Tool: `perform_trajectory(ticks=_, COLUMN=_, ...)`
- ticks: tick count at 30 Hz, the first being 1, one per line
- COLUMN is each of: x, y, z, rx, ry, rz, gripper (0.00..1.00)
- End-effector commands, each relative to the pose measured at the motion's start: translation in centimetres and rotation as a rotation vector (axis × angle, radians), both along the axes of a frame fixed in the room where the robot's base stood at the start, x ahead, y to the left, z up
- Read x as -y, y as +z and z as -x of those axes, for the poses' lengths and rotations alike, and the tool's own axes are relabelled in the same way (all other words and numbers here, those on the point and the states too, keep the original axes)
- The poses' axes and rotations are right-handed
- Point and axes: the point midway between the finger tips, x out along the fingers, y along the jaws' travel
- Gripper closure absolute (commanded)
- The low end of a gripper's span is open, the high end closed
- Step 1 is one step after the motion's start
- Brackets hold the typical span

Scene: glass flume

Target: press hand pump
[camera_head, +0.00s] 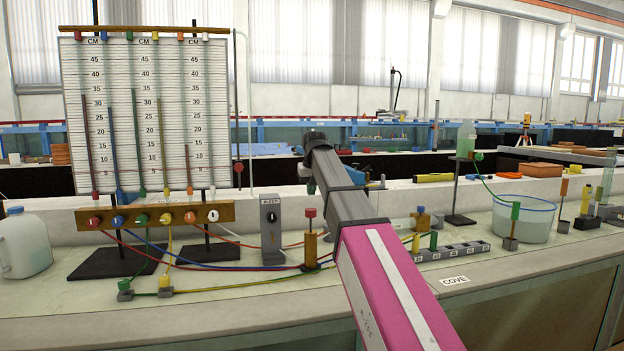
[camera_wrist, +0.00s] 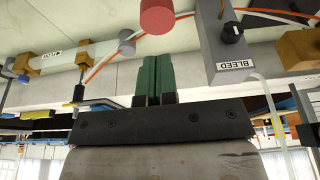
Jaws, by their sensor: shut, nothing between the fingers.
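The hand pump, a brass block with a red knob (camera_head: 310,212) on a short stem, stands on the bench just left of my arm in the head view. In the wrist view the red knob (camera_wrist: 157,16) is at the top edge, beyond my fingertips and apart from them. My gripper (camera_wrist: 154,60) has its green fingers together, with nothing between them. The pump's lower body is out of the wrist view.
The grey BLEED box (camera_head: 271,230) stands left of the pump, and also shows in the wrist view (camera_wrist: 224,45). Coloured hoses run across the bench to the manometer board (camera_head: 148,115). A row of grey blocks (camera_head: 450,251) and a clear tub (camera_head: 524,219) stand on the right.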

Motion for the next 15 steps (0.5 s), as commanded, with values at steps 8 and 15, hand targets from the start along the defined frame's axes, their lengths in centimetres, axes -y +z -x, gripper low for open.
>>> perform_trajectory(ticks=8, x=0.0, y=-3.8, z=-0.1, rx=-0.002, ry=0.0, rz=0.0, gripper=1.0)
perform_trajectory(ticks=15, x=0.0, y=-4.7, z=-0.2, rx=0.001, ry=0.0, rz=0.0, gripper=1.0)
